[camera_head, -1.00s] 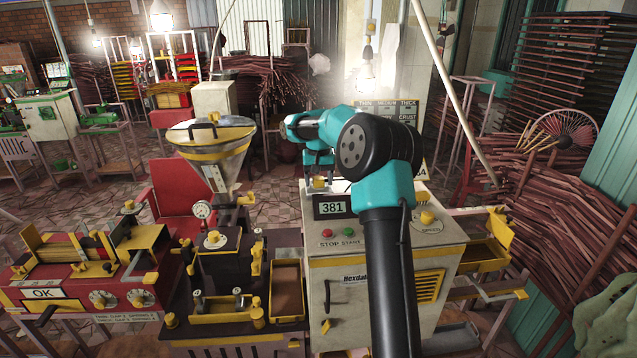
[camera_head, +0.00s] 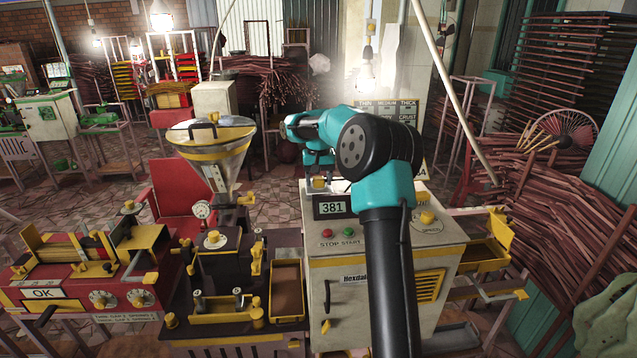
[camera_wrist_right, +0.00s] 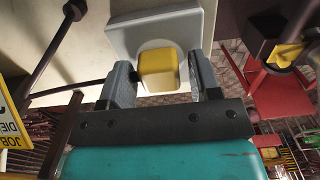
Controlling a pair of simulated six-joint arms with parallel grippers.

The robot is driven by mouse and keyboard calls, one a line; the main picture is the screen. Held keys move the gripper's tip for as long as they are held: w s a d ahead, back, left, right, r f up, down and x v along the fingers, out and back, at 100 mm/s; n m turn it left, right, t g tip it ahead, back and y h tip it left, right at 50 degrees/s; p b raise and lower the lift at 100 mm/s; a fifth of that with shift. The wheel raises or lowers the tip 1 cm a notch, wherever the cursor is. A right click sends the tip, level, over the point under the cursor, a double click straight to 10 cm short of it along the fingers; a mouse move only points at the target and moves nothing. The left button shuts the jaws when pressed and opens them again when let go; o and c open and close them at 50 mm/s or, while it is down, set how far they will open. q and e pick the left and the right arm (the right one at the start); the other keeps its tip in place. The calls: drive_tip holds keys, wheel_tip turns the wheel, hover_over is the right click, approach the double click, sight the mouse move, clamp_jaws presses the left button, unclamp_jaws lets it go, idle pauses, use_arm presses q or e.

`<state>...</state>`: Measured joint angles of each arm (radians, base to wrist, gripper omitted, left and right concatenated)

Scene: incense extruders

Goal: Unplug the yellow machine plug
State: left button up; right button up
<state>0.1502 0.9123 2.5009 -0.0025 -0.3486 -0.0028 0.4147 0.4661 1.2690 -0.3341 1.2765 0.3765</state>
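The yellow plug (camera_wrist_right: 158,70) sits in a round white socket on a pale grey plate (camera_wrist_right: 195,18) in the right wrist view. In the head view the yellow plug (camera_head: 319,184) shows small at the back of the white machine's top. My right gripper (camera_wrist_right: 160,72) is open, with one finger on each side of the plug. The left finger in the wrist view is close to the plug; a gap shows on the other side. In the head view my right gripper (camera_head: 319,178) is at the plug, partly hidden by my arm. My left gripper is not in view.
The white machine (camera_head: 345,285) carries a display reading 381 and red and green buttons. A steel hopper (camera_head: 222,168) stands to its left, with a red machine (camera_head: 85,285) farther left. A yellow tray (camera_head: 487,255) is at its right side.

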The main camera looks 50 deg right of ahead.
sight(319, 178)
clamp_jaws()
drive_tip(key=shift+r, duration=0.1)
drive_tip(key=shift+r, duration=0.25)
drive_tip(key=shift+r, duration=2.65)
